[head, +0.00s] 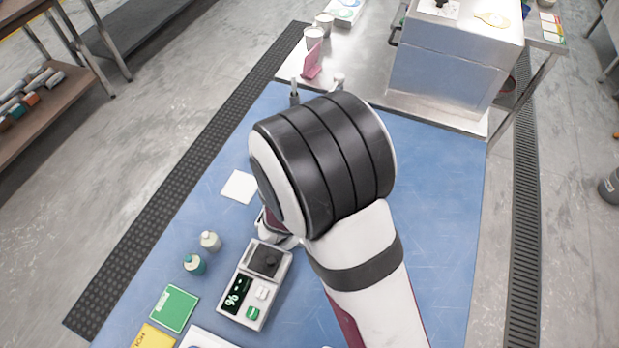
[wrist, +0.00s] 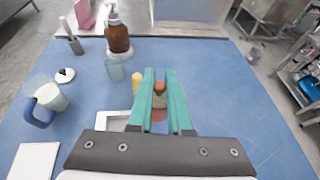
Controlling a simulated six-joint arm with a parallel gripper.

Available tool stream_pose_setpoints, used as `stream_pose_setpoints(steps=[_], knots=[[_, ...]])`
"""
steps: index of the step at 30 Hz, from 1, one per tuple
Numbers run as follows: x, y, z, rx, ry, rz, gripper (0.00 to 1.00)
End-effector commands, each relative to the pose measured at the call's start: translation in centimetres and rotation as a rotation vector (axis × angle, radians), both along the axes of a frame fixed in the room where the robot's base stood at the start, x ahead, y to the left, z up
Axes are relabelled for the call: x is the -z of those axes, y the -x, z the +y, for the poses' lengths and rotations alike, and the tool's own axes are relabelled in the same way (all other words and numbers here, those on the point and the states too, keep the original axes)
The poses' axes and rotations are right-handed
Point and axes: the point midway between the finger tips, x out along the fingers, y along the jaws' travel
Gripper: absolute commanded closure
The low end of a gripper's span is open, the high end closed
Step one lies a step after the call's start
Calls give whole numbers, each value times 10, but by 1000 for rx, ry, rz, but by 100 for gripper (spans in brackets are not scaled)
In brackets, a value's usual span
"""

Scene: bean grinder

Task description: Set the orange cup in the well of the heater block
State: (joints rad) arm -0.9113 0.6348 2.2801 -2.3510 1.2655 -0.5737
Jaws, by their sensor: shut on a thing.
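My gripper (wrist: 159,78) shows in the wrist view as two teal fingers, shut on a small orange-brown thing (wrist: 159,88), which I take to be the orange cup. The fingers hide most of it, and its tilt cannot be told. Below and left of the fingers, a white-rimmed block (wrist: 112,121) lies on the blue mat, partly covered by my gripper. It may be the heater block, but its well cannot be made out. In the head view my arm hides the gripper's fingers, the held thing and that part of the mat.
In the wrist view, a yellow-orange object (wrist: 136,84), clear glass (wrist: 114,69), amber pump bottle (wrist: 118,38) and blue-handled cup (wrist: 52,97) stand nearby. A meter with a display (head: 255,285) lies left of my arm. The mat's right side (head: 440,220) is clear.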

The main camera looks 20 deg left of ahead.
Motion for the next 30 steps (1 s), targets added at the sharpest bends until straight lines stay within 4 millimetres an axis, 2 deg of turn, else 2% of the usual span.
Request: stream_pose_setpoints(steps=[1, 3, 7, 15, 25, 26, 30], knots=[[11, 2, 17, -5, 1, 1, 100], [22, 3, 37, -3, 0, 0, 100], [36, 4, 60, -2, -1, 0, 100], [78, 5, 65, 0, 2, 1, 100], [81, 5, 65, -1, 0, 0, 100], [82, 5, 65, -1, -1, 1, 81], [82, 5, 65, -1, -1, 1, 56]])
